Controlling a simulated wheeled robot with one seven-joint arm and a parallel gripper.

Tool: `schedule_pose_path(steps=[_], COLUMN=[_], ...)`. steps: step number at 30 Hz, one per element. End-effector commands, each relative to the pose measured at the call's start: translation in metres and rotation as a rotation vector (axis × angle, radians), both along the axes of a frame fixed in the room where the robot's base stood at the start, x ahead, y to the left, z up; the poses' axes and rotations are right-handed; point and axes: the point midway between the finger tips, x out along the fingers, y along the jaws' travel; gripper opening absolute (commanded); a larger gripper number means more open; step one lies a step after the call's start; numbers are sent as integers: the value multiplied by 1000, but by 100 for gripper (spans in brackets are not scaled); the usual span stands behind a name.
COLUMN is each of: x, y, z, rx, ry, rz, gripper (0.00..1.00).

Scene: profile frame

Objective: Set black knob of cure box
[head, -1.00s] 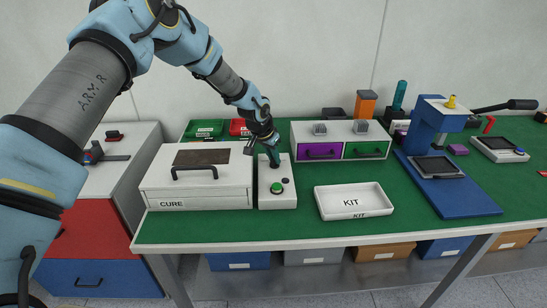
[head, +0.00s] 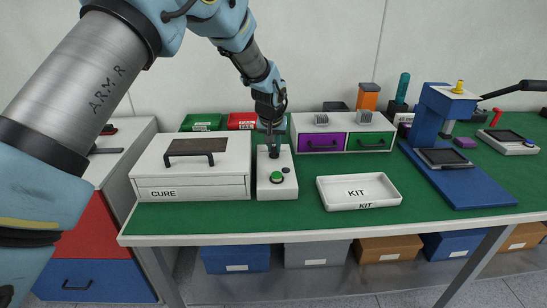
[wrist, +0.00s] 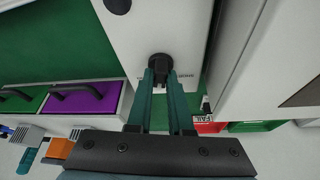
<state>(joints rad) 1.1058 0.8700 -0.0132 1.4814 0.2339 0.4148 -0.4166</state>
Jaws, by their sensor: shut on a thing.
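The white cure box (head: 175,192), marked CURE, stands at the left of the green table with a black handle on top. The black knob (wrist: 160,66) sits at the panel's far end. My gripper (head: 273,148) points down at that end. In the wrist view its teal fingers (wrist: 160,77) are shut on the black knob, one on each side. The fingers hide much of the knob in the head view.
A white KIT tray (head: 390,202) lies right of the panel. Behind are purple and green drawers (head: 345,141) and green and red bins (head: 242,121). A blue press (head: 445,180) stands further right. Bare green tabletop lies in front of the drawers.

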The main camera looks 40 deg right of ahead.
Motion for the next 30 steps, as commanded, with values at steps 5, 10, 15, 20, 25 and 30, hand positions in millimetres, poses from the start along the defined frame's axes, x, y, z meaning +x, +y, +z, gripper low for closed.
schedule_pose_path(steps=[5,10,15,20,25,30], x=[-3,-3,-3,-3,-3,-3], y=[-2,-3,-4,-4,-5,-5], z=[-5,-3,-2,-1,-1,-1], rx=[0,0,0,1,1,2], ry=[-3,-2,-1,-1,-1,0], rz=[165,328,488,627,749,837], gripper=[0,0,0,0,0,0])
